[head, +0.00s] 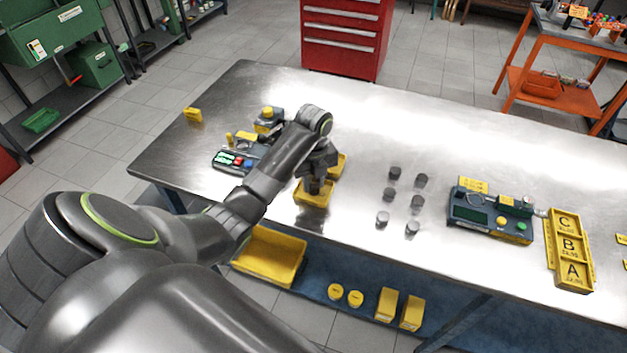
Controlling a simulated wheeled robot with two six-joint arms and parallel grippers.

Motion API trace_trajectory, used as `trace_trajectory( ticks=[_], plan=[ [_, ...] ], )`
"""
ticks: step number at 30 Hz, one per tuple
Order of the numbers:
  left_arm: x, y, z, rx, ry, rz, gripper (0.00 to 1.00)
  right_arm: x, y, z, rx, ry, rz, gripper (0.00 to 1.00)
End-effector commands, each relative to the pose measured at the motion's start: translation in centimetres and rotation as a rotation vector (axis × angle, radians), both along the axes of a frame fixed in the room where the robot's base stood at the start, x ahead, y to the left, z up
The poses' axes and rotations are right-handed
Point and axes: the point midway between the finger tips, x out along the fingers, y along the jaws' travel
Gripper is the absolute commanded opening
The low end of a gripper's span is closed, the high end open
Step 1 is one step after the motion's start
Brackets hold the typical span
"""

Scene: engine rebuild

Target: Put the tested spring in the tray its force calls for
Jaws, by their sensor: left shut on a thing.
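My left gripper (316,184) points down over a yellow tray (313,198) near the bench's front edge. It is shut on a small dark thing, most likely the spring, mostly hidden by the fingers; I cannot tell whether it touches the tray. A second yellow tray (341,163) shows partly behind the gripper. My right gripper is not in view.
Several small grey cylinders (394,173) stand mid-bench. Right of them is another dark device (474,231) with yellow and green buttons, then a yellow rack (551,266) lettered C, B, A. A small yellow block (193,115) lies at left. The back of the bench (400,115) is clear.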

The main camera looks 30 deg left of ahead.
Motion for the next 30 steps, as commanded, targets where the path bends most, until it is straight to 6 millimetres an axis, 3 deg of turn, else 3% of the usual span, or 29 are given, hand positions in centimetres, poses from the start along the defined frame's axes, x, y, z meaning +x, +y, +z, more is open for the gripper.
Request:
trace_trajectory(
  ticks=[9, 10, 15, 24, 30],
  plan=[
    [0.0, 0.0, -0.3, 0.0, -0.001, 0.0, 0.04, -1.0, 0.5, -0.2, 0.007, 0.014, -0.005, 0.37],
    [0.1, 0.0, -0.3, 0.0, -0.001, 0.0, 0.28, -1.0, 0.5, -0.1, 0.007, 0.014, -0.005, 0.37],
    [0.1, 0.0, -0.3, 0.0, -0.001, 0.0, 0.47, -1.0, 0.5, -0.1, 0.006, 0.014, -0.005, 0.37],
    [0.1, 0.0, 0.0, 0.001, -0.002, 0.0, 0.47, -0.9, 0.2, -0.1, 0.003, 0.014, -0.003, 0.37],
    [0.2, 0.1, 2.4, 0.003, -0.008, -0.001, 0.47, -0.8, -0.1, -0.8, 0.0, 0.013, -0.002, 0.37]
  ],
)
